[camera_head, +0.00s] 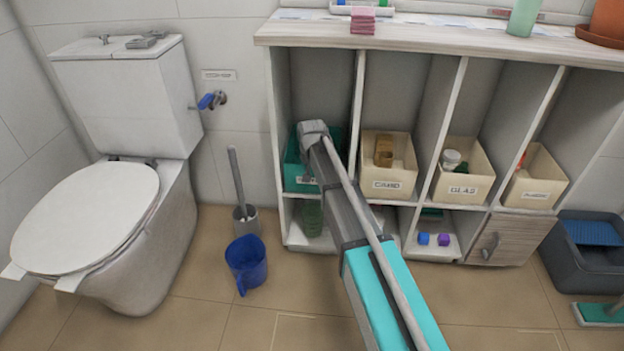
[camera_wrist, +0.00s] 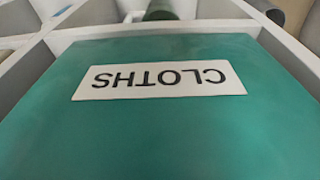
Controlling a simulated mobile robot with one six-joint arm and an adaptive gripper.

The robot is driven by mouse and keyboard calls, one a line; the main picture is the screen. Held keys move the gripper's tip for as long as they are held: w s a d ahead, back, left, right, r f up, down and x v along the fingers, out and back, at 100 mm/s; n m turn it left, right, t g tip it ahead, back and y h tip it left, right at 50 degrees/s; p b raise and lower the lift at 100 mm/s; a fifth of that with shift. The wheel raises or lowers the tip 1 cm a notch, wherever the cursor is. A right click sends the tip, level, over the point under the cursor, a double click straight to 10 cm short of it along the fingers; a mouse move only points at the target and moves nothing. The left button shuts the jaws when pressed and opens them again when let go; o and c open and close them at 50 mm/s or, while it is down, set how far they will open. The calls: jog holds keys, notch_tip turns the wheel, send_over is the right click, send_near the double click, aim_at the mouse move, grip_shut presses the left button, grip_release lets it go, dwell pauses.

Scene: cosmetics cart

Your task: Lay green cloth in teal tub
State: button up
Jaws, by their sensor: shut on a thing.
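The teal tub (camera_head: 291,163) stands in the upper left compartment of the shelf unit. Its front, with an upside-down CLOTHS label (camera_wrist: 160,79), fills most of the wrist view. My arm reaches in from the lower right, and the gripper end (camera_head: 313,131) is at the tub, over its front part. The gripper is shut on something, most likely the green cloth. The fingertips and the cloth are hidden in both views. I cannot tell how far inside the tub they are.
Cream bins with labels, such as this one (camera_head: 390,181), fill the compartments to the right. A green cup (camera_head: 312,218) sits below the tub. The shelf dividers (camera_head: 357,90) stand close to my arm. A blue mug (camera_head: 246,262) and a toilet (camera_head: 115,190) are at the left.

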jog(key=shift+w+d+f, duration=0.2)
jog(key=shift+f, duration=0.15)
jog(key=o, duration=1.1)
jog(key=shift+c, duration=0.2)
